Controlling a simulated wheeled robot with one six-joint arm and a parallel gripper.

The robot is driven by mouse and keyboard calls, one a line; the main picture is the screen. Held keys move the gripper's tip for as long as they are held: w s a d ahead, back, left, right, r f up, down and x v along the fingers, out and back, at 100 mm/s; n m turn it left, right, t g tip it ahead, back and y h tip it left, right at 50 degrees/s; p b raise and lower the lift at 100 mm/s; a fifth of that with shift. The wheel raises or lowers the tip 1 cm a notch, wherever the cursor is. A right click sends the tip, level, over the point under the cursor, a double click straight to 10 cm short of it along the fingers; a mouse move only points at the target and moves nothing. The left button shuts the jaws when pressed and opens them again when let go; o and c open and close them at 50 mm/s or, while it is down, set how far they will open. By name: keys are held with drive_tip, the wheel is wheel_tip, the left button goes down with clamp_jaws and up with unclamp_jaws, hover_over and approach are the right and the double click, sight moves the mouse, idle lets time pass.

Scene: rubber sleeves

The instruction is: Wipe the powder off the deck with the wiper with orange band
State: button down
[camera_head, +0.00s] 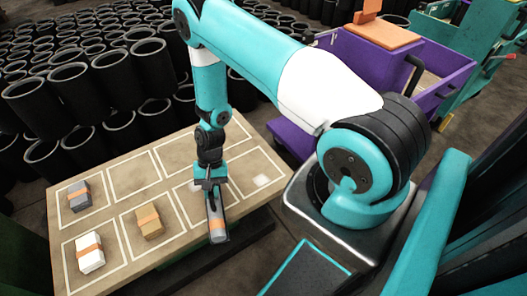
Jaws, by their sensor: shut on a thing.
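My gripper (211,186) points down over the front right part of the deck (136,186). It is shut on a dark grey, elongated wiper with an orange band (216,222) near its lower end. The wiper lies over or on the deck's front edge area; I cannot tell if it touches the surface. A pale powder patch (261,180) shows on the deck to the right of my gripper, inside a white-outlined rectangle. My gripper and the wiper hide part of the deck beneath them.
On the deck's left are a grey block with an orange band (79,196), a white block with an orange band (90,252) and a tan block with an orange band (149,221). Many black sleeves (80,88) stand behind. A purple cart (360,62) stands at the back right.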

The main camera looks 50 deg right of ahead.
drive_tip(key=shift+r+p, duration=1.35)
drive_tip(key=shift+r, duration=0.65)
